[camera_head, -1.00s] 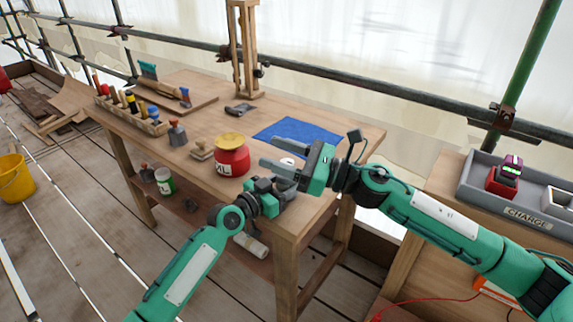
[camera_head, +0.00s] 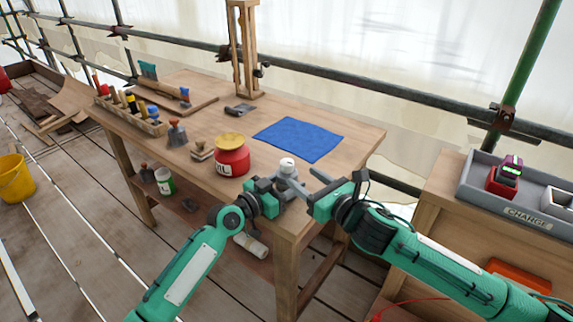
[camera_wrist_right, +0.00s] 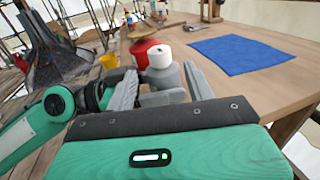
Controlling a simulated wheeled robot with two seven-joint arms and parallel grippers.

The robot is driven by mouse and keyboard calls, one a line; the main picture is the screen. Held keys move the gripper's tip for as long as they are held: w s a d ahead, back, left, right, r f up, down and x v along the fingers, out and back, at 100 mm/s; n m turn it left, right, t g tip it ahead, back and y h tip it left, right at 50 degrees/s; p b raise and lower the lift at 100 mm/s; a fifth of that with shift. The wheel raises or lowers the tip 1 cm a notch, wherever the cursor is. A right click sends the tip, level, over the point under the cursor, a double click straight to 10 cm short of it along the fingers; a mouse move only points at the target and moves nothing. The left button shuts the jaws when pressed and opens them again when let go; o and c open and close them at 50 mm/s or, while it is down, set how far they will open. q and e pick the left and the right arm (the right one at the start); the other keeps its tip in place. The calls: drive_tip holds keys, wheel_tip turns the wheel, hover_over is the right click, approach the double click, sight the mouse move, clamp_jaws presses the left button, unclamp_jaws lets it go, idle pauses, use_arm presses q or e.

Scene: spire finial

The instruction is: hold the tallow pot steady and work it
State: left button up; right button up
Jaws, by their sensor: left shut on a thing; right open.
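A small grey pot with a white top (camera_head: 287,165), which I take to be the tallow pot, stands at the front edge of the workbench. My left gripper (camera_head: 279,189) is shut on it from the front left. In the right wrist view the pot's white top (camera_wrist_right: 160,57) and grey body (camera_wrist_right: 166,77) show between my right fingers. My right gripper (camera_head: 301,178) is open, with its fingers pointing at the pot from the right. It also shows in the wrist view (camera_wrist_right: 160,86). Whether a finger touches the pot I cannot tell.
A red pot with a yellow lid (camera_head: 231,160) stands close left of the held pot. A blue cloth (camera_head: 299,139) lies behind. A tool rack (camera_head: 130,113) and a wooden upright frame (camera_head: 244,50) stand farther back. A grey tray (camera_head: 519,205) is at right.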

sight(292, 168)
drive_tip(key=x, duration=0.8)
drive_tip(key=c, duration=1)
